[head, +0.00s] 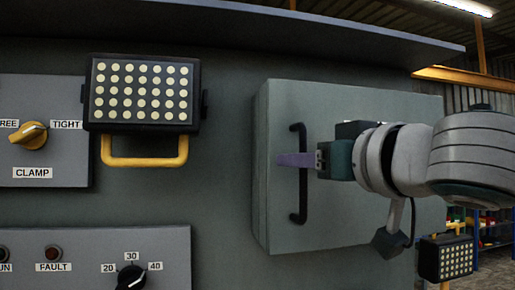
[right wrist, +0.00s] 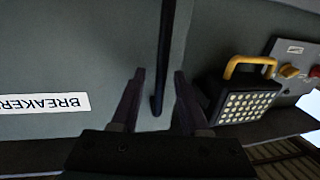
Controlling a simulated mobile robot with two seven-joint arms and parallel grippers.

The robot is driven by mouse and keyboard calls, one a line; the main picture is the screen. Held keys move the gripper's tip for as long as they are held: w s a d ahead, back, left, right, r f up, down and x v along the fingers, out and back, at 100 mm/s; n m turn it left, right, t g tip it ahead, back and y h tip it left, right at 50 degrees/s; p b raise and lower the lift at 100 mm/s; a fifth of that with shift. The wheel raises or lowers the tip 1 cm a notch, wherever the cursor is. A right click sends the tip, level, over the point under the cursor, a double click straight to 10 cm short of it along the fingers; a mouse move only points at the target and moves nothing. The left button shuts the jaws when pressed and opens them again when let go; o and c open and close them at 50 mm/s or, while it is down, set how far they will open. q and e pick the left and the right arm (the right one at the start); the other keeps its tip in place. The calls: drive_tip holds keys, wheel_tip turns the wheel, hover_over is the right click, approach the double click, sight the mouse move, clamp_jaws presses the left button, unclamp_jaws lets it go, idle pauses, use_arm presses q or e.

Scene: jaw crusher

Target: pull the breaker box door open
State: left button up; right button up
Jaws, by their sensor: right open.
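The breaker box (head: 350,225) is a grey box on the wall at the right of the head view, and its door looks shut. A vertical black bar handle (head: 298,206) is near the door's left edge. My right gripper (head: 290,160) reaches in from the right, its fingers in front of the handle's middle. In the right wrist view the gripper (right wrist: 159,74) is open, and the dark handle (right wrist: 165,40) shows between its two fingers. I cannot tell whether they touch it. An upside-down BREAKER label (right wrist: 45,103) is on the door. My left gripper is not in view.
A lamp (head: 143,92) with a yellow bracket is left of the box, and another lamp (head: 446,258) is at the lower right. A clamp panel (head: 45,100) and a dial panel (head: 95,270) are at the left. A ledge (head: 280,30) runs above.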

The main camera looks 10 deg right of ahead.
drive_tip(key=shift+w, duration=0.1)
drive_tip(key=shift+c, duration=0.3)
clamp_jaws()
idle(1.1)
